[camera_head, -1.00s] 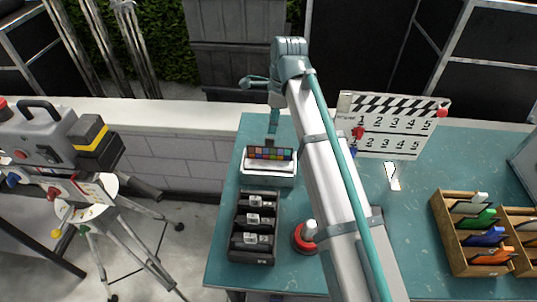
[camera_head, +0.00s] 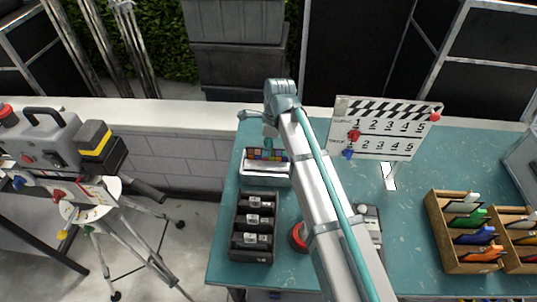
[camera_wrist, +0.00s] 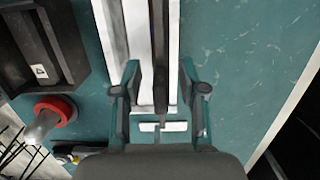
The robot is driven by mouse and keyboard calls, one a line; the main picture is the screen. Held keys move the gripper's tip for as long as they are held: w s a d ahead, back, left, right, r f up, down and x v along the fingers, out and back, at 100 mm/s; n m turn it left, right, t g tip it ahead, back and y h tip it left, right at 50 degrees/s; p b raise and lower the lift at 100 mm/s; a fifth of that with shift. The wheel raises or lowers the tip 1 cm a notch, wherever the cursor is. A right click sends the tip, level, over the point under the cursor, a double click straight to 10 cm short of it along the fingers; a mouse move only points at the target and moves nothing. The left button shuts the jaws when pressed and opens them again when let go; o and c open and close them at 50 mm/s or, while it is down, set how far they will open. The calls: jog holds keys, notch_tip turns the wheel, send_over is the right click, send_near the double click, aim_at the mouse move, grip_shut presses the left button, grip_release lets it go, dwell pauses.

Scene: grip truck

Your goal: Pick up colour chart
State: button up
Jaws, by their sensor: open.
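The colour chart (camera_head: 265,155), a dark card with rows of coloured patches, stands in a white holder (camera_head: 265,179) at the table's back left edge. My gripper (camera_head: 269,143) is at the chart's top, partly hidden behind my own arm and the chart. In the wrist view my gripper (camera_wrist: 160,88) is open, with one finger on each side of the chart's thin dark edge (camera_wrist: 160,45). A gap shows on both sides of that edge. The white holder (camera_wrist: 112,30) lies below the fingers.
A black rack (camera_head: 254,225) with several slots stands just in front of the holder. A red-based object (camera_head: 297,237) is beside my arm. A clapperboard (camera_head: 385,128) stands at the back, right of my arm. Wooden trays (camera_head: 447,245) hold markers at the right.

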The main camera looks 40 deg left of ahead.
jog(key=shift+f, duration=0.25)
jog(key=shift+c, duration=0.4)
grip_shut()
jog(key=shift+r, duration=0.15)
